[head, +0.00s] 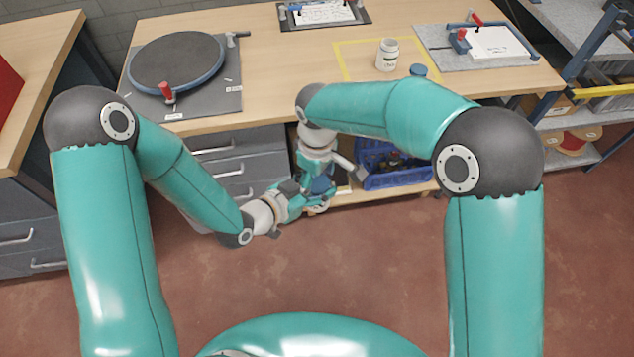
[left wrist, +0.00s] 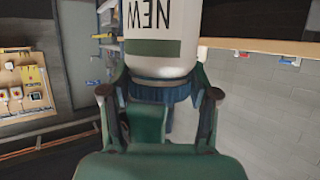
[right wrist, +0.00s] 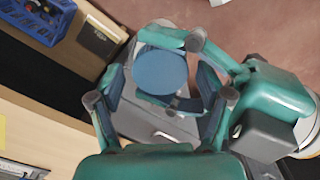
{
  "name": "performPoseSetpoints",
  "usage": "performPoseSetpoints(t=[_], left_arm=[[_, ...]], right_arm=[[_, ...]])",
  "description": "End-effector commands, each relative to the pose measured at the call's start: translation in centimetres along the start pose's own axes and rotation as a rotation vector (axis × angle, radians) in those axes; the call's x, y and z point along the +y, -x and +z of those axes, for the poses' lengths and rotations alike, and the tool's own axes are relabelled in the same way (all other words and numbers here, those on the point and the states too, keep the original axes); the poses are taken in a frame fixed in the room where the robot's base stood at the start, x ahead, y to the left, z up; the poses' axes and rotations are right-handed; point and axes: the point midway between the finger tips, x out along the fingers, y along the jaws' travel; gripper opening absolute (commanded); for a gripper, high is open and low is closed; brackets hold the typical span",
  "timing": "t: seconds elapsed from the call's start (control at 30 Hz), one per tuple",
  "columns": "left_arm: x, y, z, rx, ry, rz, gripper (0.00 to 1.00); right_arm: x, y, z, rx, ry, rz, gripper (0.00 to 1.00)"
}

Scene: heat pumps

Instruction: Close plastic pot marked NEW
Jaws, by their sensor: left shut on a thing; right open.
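The white plastic pot marked NEW (left wrist: 160,30) is close up in the left wrist view, its lettering upside down. A blue lid (left wrist: 160,90) sits at its mouth end; I cannot tell how tightly. My left gripper (left wrist: 161,74) is shut on the pot near its lid end. In the right wrist view the round top of the lid (right wrist: 160,72) faces my right gripper (right wrist: 163,98), which is open, with its fingers on either side and apart from the lid. In the head view both grippers meet in front of the workbench, largely hiding the pot.
Another white pot (head: 387,55) stands on the workbench (head: 290,60), with a blue lid (head: 418,71) beside it. A round dark turntable (head: 177,62) is at the left. A blue crate (head: 395,178) sits on the shelf below. Drawers (head: 240,165) are close behind the grippers.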

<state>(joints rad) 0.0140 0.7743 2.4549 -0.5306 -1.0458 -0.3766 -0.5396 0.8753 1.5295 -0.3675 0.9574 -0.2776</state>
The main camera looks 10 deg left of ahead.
Motion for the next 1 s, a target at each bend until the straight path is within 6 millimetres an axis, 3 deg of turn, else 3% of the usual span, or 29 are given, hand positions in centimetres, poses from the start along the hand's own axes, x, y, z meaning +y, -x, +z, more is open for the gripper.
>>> performPoseSetpoints(t=[0.2,0.5,0.6,0.77,1.0], left_arm=[[-0.02,0.00,-0.07,0.002,-0.001,0.000,0.00],[-0.01,0.00,-0.06,0.002,-0.001,0.000,0.00],[-0.01,0.01,-0.06,0.002,-0.001,0.000,0.00],[0.00,0.01,-0.05,0.001,-0.001,0.000,0.00],[0.01,0.01,-0.04,0.001,0.000,0.000,0.00]], right_arm=[[0.01,0.01,0.00,0.000,0.000,0.000,0.78],[0.03,0.04,-0.01,0.001,0.000,0.001,0.28],[0.03,0.04,-0.02,0.001,0.000,0.001,0.16],[0.05,0.04,-0.02,0.001,-0.086,0.001,0.16],[0.04,0.02,-0.03,0.002,-0.461,0.001,0.16]])
